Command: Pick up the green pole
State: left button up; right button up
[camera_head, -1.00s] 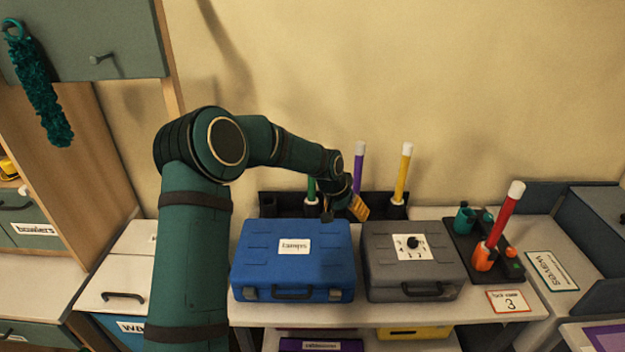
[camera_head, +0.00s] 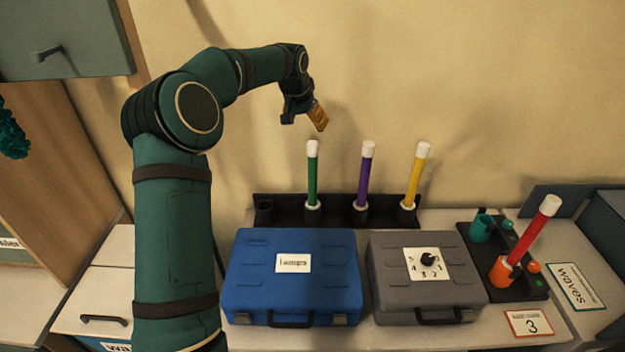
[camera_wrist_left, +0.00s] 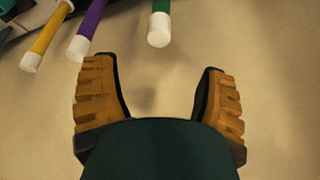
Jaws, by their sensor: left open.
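The green pole (camera_head: 312,180) stands upright with a white cap in a dark rack (camera_head: 336,221) at the back of the table. My left gripper (camera_head: 317,122) is above the green pole's cap, apart from it, against the wall. In the left wrist view the gripper (camera_wrist_left: 154,72) is open and empty, its orange fingers spread. The green pole (camera_wrist_left: 160,20) shows there beyond the gap between the fingertips, its white cap towards me. My right gripper is not in view.
A purple pole (camera_head: 366,175) and a yellow pole (camera_head: 414,178) stand right of the green one. A blue case (camera_head: 292,275) and a grey case (camera_head: 424,290) lie in front of the rack. A red pole (camera_head: 528,232) leans in an orange holder at right.

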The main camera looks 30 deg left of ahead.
aim_at(312, 144)
pick_arm(q)
jog(key=x, duration=1.2)
jog(key=shift+f+p, duration=0.3)
jog(key=shift+f, duration=0.05)
jog(key=shift+c, duration=0.3)
jog(key=shift+d, duration=0.1)
grip_shut()
